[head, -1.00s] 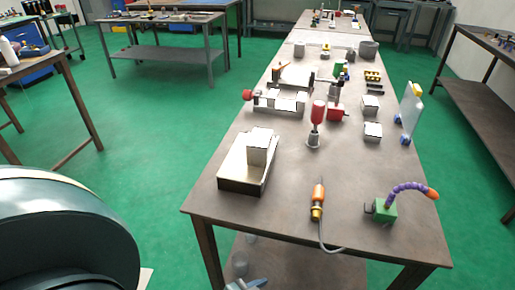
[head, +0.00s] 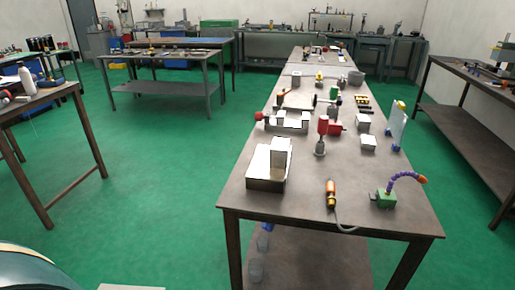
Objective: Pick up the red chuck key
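I cannot pick out a chuck key for certain at this distance. Several red things stand on the long brown table (head: 285,222). One is an upright red-handled piece (head: 323,124) on a small grey base, near the middle. A red knob (head: 259,116) is at the left end of a pale fixture (head: 286,124). Neither of my grippers is in view.
An orange-handled tool (head: 331,194) with a cord lies near the front. A green block with a purple hose (head: 386,198) is at right. Green floor (head: 150,190) is clear to the left.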

